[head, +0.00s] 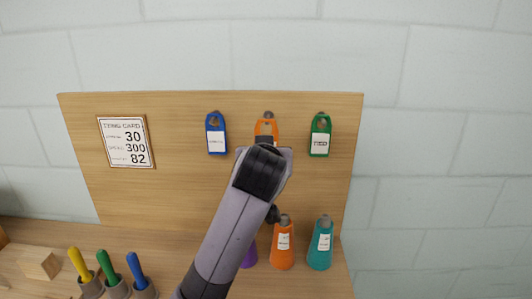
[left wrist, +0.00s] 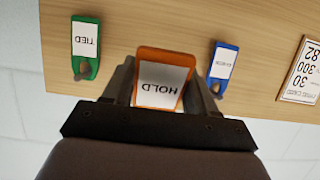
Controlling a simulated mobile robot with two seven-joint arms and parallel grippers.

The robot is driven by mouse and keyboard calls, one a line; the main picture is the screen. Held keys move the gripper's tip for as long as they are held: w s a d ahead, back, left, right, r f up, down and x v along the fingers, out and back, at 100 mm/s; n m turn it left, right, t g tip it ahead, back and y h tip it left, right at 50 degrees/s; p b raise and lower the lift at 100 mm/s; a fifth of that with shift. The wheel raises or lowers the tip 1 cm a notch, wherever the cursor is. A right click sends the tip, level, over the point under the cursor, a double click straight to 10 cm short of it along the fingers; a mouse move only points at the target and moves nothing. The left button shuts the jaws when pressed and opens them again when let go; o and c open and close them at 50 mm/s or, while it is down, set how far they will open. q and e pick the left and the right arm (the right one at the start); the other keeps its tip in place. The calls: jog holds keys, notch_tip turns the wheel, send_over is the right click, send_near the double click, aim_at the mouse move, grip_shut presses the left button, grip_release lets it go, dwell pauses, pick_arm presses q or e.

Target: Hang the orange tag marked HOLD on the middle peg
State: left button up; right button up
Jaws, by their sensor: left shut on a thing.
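The orange tag marked HOLD (left wrist: 163,80) is held between the two fingers of my left gripper (head: 266,143). In the head view the top loop of the orange tag (head: 266,125) shows above the gripper, in front of the wooden board. The middle peg (head: 268,114) shows just above that loop. I cannot tell whether the peg passes through the loop. The lower part of the tag is hidden by my gripper in the head view. My right gripper is in neither view.
A blue tag (head: 216,136) hangs on the left peg and a green tag marked TIED (head: 320,137) on the right peg. A card (head: 126,142) is on the board (head: 180,185). Orange (head: 282,247) and teal (head: 320,248) cones stand below, with several colored-handled tools at lower left.

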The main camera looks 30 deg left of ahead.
pick_arm(q)
jog(key=r+b+x, duration=0.1)
jog(key=x, duration=0.8)
jog(key=shift+w+a+r, duration=0.25)
jog(key=shift+w, duration=0.25)
dwell(0.4)
jog(key=shift+f, duration=0.1)
dwell(0.5)
jog(key=o, duration=0.9)
jog(key=shift+b+v, duration=0.7)
jog(key=shift+v, duration=2.9)
